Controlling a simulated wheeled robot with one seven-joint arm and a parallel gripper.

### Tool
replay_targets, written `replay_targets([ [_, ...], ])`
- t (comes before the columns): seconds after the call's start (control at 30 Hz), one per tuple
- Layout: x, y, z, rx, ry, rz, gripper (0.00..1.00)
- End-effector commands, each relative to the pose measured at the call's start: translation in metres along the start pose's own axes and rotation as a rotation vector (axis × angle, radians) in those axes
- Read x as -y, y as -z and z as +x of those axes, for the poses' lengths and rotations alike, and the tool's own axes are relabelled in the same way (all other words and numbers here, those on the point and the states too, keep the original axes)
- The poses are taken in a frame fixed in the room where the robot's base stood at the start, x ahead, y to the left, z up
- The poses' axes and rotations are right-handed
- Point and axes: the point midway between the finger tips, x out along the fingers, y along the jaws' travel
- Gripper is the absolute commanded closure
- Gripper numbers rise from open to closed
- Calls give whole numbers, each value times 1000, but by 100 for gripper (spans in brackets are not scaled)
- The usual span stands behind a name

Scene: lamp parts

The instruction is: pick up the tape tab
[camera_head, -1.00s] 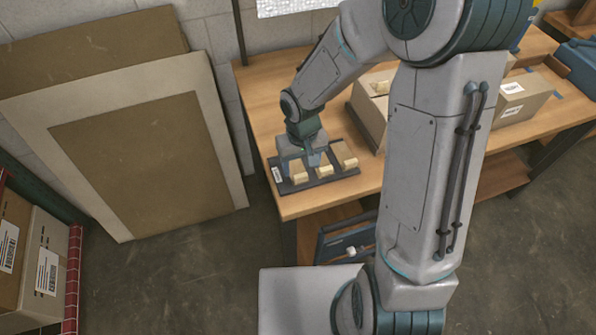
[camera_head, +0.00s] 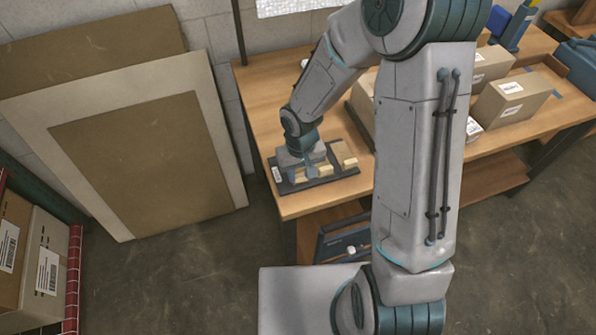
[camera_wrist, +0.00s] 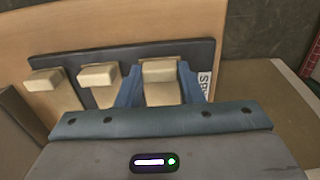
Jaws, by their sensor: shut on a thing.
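The tape tab (camera_wrist: 161,72) is a cream block on a tan strip, the rightmost of three on a dark tray in the wrist view. The tray (camera_wrist: 205,58) has a white label beside this tab. My gripper (camera_wrist: 160,88) has one blue finger on each side of the tab and is shut on it. In the head view my gripper (camera_head: 301,174) is low over the left part of the tray (camera_head: 320,183), largely hiding the held tab. I cannot tell whether the tab is lifted off the tray.
Two similar tabs stand beside it, the middle one (camera_wrist: 99,75) and the far one (camera_wrist: 44,80). Cardboard boxes (camera_head: 512,98) stand on the wooden table (camera_head: 258,105) to the right, partly behind my arm. Large boards (camera_head: 130,165) lean on the wall at left.

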Motion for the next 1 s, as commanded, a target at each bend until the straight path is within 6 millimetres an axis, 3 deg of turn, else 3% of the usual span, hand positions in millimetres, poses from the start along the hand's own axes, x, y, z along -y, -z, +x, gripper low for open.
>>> replay_targets([
  [0.37,0,1,-12,-4,0,1,87],
  [0.6,-1,2,-44,-6,-1,2,87],
  [1.0,-75,51,-93,-4,0,5,87],
])
